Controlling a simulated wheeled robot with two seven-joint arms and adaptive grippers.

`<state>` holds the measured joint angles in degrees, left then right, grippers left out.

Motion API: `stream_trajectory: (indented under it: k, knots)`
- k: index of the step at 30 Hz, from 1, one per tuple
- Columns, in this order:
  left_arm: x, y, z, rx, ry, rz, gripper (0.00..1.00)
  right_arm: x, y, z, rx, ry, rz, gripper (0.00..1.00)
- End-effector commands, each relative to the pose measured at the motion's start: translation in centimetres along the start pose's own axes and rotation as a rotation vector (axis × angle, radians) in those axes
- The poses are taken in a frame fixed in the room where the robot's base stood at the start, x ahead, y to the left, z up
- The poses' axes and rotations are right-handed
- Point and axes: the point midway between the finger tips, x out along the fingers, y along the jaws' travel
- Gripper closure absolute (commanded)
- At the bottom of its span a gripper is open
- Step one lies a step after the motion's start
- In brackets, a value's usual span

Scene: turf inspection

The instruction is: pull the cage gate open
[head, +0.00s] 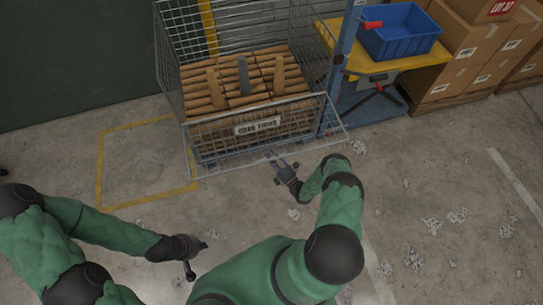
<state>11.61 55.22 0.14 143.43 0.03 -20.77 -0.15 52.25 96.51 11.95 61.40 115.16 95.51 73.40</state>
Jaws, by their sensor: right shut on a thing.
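The wire mesh cage (170,68) stands at the top centre, stacked with brown logs or tubes. Its front mesh gate (225,134) carries a white label (257,126). A thin frame edge runs low along the front, out from the cage; I cannot tell exactly how far the gate stands open. My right gripper (271,158) is at this low front edge, below the label, shut on the gate's edge. The contact is small and partly hidden by the fingers. My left gripper (198,256) is open and empty above the floor at lower left, apart from the cage.
A yellow table (425,58) with a blue bin (400,42) stands right of the cage, beside a blue post (346,35). Cardboard boxes (470,45) fill the top right. A yellow floor outline (99,165) lies left. The floor in front is clear except for scattered pale scraps (433,226).

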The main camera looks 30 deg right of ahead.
Motion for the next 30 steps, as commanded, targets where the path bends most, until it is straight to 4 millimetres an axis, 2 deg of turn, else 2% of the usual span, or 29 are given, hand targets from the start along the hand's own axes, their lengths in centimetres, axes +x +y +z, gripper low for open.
stream_trajectory:
  k: [1,15,29,30]
  knots:
    - [-1.1,0.4,0.0,0.0,0.0,0.0,1.0,0.3,1.3,0.3,0.004,0.0,-0.015,1.0]
    - [-5.8,2.1,0.2,0.0,0.0,0.0,1.0,1.2,6.1,0.7,0.075,0.0,-0.185,1.0]
    - [-6.2,2.2,0.2,0.0,0.0,0.0,1.0,1.2,6.4,0.6,0.086,0.0,-0.215,1.0]
    - [-6.2,2.2,0.2,0.0,0.0,0.0,1.0,1.2,6.4,0.6,0.086,0.0,-0.215,0.77]
